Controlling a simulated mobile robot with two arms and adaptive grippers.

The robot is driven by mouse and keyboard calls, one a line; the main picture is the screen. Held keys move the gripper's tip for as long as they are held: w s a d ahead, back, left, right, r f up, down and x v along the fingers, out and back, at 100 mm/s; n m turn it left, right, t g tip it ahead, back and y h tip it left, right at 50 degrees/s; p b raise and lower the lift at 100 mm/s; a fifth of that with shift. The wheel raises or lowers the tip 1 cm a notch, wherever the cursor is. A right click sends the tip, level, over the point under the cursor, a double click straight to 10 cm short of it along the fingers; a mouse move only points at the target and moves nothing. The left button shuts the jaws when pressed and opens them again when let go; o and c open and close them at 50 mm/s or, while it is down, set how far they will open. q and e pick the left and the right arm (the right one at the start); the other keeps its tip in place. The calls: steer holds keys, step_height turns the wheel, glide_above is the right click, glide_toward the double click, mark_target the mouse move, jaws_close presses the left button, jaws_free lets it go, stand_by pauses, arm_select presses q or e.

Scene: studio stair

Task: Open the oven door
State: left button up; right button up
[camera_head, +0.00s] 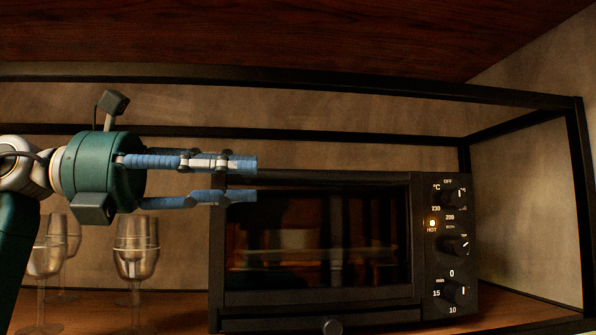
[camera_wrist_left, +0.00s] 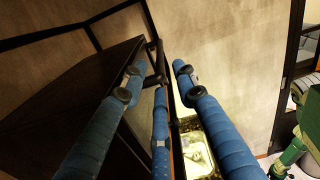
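The black toaster oven (camera_head: 456,225) stands on the shelf with its knobs on the right side of its front. Its door (camera_head: 318,297), with a dark glass window, looks shut. A dark handle bar (camera_head: 330,177) runs along the door's top edge. My left gripper (camera_head: 256,181) reaches in from the left at the door's upper left corner. Its blue fingers are apart, at about handle height. In the left wrist view, the fingers (camera_wrist_left: 160,66) are spread, with the dark oven edge between them. I cannot tell if they touch the handle. My right gripper is in neither view.
Several wine glasses (camera_head: 137,248) stand left of the oven, below my left gripper. A dark frame bar (camera_head: 300,84) crosses above the oven, with a wooden surface (camera_head: 250,30) overhead. An orange lamp is lit beside the knobs.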

mark_target(299, 176)
arm_select(q)
steer(key=d, duration=0.2)
steer(key=w+d+p, duration=0.1)
steer(key=d, duration=0.2)
steer(key=d+p, duration=0.1)
steer(key=d, duration=0.1)
steer(key=shift+w+d, duration=0.2)
steer(key=shift+w, duration=0.2)
steer(key=shift+d, duration=0.3)
steer(key=shift+s, duration=0.1)
steer(key=shift+c, duration=0.2)
jaws_close()
